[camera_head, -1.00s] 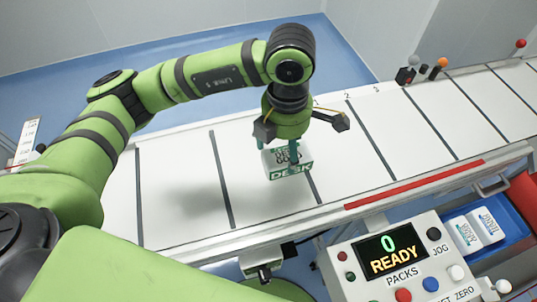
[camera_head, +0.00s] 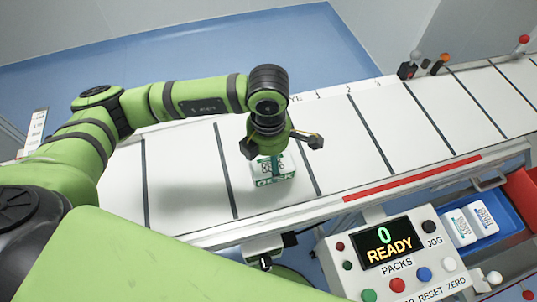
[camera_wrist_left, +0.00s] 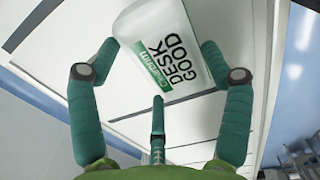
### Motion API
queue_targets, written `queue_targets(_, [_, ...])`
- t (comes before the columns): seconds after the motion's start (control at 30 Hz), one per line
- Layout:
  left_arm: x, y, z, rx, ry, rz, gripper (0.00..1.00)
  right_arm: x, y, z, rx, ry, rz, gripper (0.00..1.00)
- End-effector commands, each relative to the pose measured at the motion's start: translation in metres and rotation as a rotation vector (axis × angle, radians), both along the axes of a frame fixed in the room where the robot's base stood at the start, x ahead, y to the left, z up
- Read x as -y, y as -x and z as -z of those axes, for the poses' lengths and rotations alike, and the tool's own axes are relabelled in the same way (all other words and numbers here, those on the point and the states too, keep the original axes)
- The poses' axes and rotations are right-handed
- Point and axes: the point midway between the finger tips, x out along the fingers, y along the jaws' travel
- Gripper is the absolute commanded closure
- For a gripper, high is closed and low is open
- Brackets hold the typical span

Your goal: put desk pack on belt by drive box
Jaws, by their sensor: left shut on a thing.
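Whether the pack touches the belt is hard to tell. In the left wrist view the desk pack (camera_wrist_left: 165,50) shows its "DESK GOOD" face, with teal fingers on either side. No part labelled as a drive box can be made out. My right gripper does not show.
A control box (camera_head: 400,260) with a "0 READY" display and several buttons stands at the front. A blue tray (camera_head: 505,237) with white packs is at right, beside a red bin (camera_head: 522,190). A red strip (camera_head: 412,178) runs along the belt's front edge.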

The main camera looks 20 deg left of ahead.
Motion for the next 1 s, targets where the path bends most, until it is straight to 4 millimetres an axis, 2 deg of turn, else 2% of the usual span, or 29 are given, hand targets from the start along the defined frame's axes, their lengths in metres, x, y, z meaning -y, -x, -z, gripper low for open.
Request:
queue_targets(0.03, [0.000, 0.000, 0.001, 0.001, 0.001, 0.000, 0.13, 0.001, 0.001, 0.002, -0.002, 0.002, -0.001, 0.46])
queue_targets(0.07, [0.000, 0.000, 0.000, 0.001, 0.001, 0.000, 0.01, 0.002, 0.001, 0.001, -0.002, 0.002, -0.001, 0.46])
queue_targets(0.1, [0.000, 0.000, 0.000, 0.000, 0.000, 0.000, 0.00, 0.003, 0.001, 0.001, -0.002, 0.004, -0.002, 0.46])
queue_targets(0.57, [0.001, 0.000, -0.006, 0.002, 0.001, 0.000, 0.00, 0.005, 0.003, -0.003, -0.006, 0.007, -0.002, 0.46])
queue_targets(0.67, [0.001, -0.001, -0.018, 0.005, 0.004, 0.001, 0.00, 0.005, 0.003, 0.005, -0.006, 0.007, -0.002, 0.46])
queue_targets(1.0, [0.001, -0.001, -0.091, 0.006, 0.002, 0.001, 0.00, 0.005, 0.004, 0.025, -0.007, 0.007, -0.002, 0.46])
